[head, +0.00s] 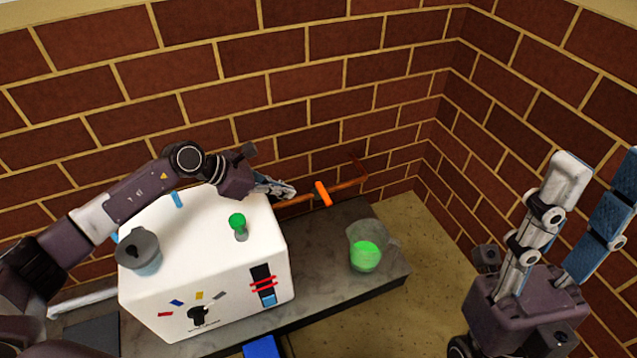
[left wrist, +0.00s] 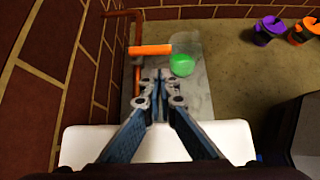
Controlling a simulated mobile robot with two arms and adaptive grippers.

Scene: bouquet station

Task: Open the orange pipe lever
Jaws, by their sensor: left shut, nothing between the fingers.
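The orange lever (head: 322,194) sits on a red-brown pipe (head: 350,184) along the brick wall and lies crosswise to it. In the left wrist view the lever (left wrist: 150,50) points away from the wall, just ahead of my fingertips. My left gripper (head: 291,190) is shut and empty, left of the lever, behind the white box; its tips (left wrist: 158,76) look apart from the lever, though close to it. My right gripper (head: 598,165) is at the right, fingers spread and empty, far from the lever.
A clear pitcher of green liquid (head: 365,257) stands on the grey counter (head: 340,290), right of the white box (head: 200,270). The box carries a green knob (head: 238,222) and a grey-lidded container (head: 138,250). Purple (left wrist: 267,29) and orange (left wrist: 304,30) objects lie on the floor.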

